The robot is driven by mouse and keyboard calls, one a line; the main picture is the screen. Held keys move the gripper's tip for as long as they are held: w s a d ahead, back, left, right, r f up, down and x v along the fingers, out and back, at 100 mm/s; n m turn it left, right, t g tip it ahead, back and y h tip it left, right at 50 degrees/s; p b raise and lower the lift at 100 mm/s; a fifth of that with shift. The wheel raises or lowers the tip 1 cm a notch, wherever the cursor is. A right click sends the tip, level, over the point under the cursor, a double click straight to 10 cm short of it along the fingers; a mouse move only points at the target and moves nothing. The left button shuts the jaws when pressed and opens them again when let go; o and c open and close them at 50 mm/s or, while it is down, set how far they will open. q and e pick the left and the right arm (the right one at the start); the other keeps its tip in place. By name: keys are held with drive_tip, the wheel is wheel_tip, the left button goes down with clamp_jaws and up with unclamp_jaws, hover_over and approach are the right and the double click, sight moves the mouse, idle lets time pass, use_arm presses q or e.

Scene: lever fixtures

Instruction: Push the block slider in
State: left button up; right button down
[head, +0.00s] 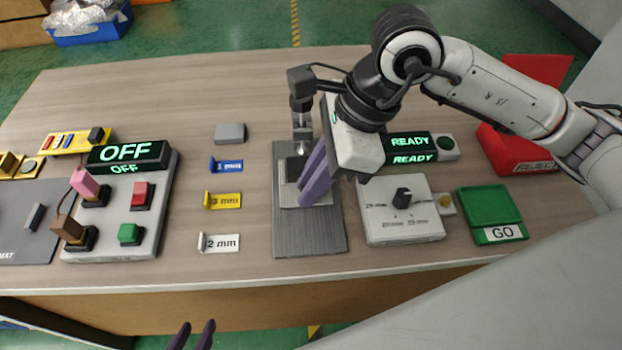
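A grey fixture base (310,240) stands in the middle of the table. It carries a pale plate with a dark block (291,168), which I take for the block slider, under an upright metal probe (302,118). My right gripper (304,195) reaches down from the upper right, its purple fingers just to the right of the block. The fingers overlap in this view, so their gap and any contact with the block are unclear. My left gripper (196,328) is at the bottom edge, in front of the table, with its two purple fingertips apart and nothing visible between them.
Left of the fixture lie thickness tags, including a yellow one (223,201). Further left is a switch box (119,215) with an OFF display. To the right are a knob box (400,222), a READY display (407,142), a green GO tray (491,207) and a red REJECT bin (520,155).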

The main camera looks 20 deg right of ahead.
drive_tip(key=shift+w+d+f+b, duration=0.15)
drive_tip(key=shift+w+b, duration=0.35)
drive_tip(key=shift+b, duration=0.25)
drive_tip(key=shift+r, duration=0.25)
drive_tip(key=c, duration=2)
unclamp_jaws()
drive_tip(key=shift+w, duration=0.15)
drive_tip(key=p+v, duration=0.1)
drive_tip(key=v, duration=0.9)
drive_tip(key=shift+d, duration=0.15)
